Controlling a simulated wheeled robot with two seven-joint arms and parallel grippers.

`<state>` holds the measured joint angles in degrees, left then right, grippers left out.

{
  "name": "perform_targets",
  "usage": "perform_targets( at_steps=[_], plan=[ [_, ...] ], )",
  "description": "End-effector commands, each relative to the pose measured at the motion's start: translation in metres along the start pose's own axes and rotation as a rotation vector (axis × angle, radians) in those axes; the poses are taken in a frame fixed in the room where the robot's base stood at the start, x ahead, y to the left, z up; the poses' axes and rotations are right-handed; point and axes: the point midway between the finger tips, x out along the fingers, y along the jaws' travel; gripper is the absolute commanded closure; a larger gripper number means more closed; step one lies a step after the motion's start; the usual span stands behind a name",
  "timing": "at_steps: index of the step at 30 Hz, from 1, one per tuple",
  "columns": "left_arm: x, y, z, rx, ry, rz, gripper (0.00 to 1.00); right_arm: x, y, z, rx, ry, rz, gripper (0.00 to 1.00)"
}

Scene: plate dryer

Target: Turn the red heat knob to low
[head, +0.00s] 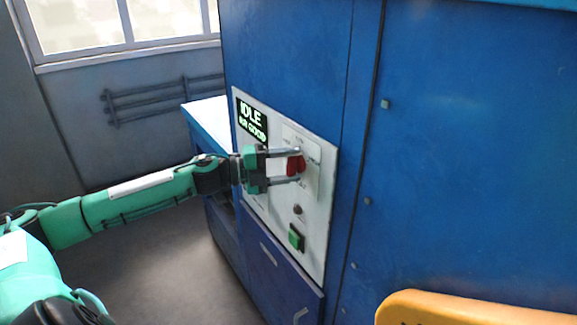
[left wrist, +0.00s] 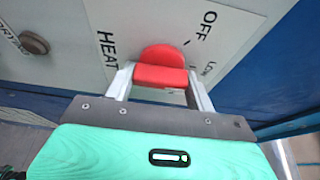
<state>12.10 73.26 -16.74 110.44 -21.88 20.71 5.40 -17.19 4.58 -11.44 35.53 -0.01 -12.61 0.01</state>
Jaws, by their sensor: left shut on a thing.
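The red heat knob (head: 296,164) is on the light control panel of the blue dryer. My left gripper (head: 293,164) reaches in from the left, with one finger above the knob and one below it. In the left wrist view the knob (left wrist: 160,66) sits between the two fingers of my left gripper (left wrist: 160,80), which are shut on it. The panel labels HEAT, OFF and LOW show around the knob. The gripper hides part of the dial, and I cannot tell the exact setting. My right gripper is not in view.
A green-lettered display (head: 252,120) reading IDLE is above the knob. A dark round button (head: 297,209) and a green button (head: 296,237) are below it. A yellow object (head: 470,308) is at the lower right. Open floor (head: 165,265) lies left of the dryer.

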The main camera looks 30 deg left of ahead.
Motion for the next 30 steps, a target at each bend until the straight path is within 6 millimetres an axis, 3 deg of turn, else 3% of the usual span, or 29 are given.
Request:
perform_targets(
  at_steps=[6,7,9,10,20,30],
  plan=[
    [0.000,0.002,-0.001,-0.002,0.001,0.002,0.68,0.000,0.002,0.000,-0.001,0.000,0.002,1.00],
    [0.000,0.002,-0.001,-0.002,0.001,0.002,0.40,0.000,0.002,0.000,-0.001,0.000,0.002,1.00],
    [0.000,0.002,-0.001,-0.002,0.001,0.001,0.26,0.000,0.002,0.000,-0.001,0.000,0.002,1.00],
    [0.000,0.001,-0.001,-0.002,0.001,0.001,0.24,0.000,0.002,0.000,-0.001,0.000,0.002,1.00],
    [-0.001,0.001,0.000,-0.001,0.000,0.000,0.24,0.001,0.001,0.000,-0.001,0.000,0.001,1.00],
    [-0.019,0.005,0.001,-0.004,-0.003,0.003,0.24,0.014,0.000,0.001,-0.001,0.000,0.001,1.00]
  ],
)
